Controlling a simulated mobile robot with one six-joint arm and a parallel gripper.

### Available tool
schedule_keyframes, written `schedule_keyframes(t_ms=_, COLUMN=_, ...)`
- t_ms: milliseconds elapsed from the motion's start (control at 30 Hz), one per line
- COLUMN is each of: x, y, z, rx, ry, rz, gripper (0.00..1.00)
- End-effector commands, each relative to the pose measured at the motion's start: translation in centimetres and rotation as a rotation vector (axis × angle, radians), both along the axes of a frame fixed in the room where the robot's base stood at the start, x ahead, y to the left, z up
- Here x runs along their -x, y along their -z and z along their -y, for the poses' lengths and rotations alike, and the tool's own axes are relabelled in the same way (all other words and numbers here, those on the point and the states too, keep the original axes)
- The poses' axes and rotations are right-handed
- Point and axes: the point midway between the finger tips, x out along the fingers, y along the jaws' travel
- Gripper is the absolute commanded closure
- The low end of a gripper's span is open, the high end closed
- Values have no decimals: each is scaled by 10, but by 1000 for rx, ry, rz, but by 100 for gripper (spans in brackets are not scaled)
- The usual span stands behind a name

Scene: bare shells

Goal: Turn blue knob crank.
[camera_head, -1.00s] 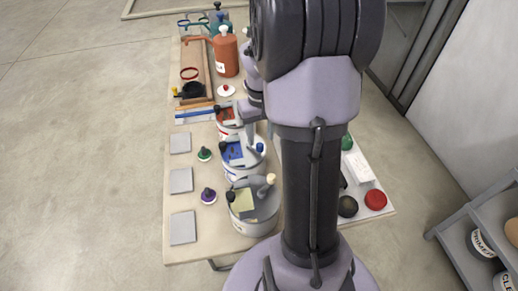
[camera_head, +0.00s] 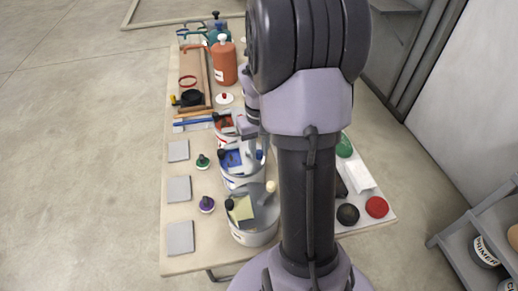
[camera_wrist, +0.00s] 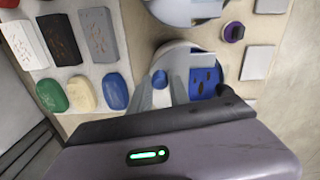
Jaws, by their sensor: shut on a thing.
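The pot with blue contents (camera_head: 232,181) stands in the middle of a row on the table, with a crank across its top. Its blue knob (camera_head: 259,155) shows beside my gripper in the head view. In the wrist view the blue knob (camera_wrist: 160,79) sits between the two grey fingers of my gripper (camera_wrist: 163,82), which is shut on it. The blue contents (camera_wrist: 205,80) show to the right of the fingers. My arm hides part of the pot and the crank in the head view.
A grey pot with a cream knob (camera_head: 270,186) stands in front and a red pot (camera_head: 225,124) behind. Small knobbed pieces, green (camera_head: 202,161) and purple (camera_head: 206,204), and grey squares (camera_head: 180,238) lie left. Coloured blocks (camera_wrist: 100,35) lie on the table's other side.

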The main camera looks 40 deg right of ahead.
Motion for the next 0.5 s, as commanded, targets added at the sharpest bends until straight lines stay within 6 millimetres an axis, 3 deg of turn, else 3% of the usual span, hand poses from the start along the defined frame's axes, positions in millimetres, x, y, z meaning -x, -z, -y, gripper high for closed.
schedule_keyframes(t_ms=500, x=-1, y=0, z=-13, rx=0, ry=296, rz=0, gripper=100)
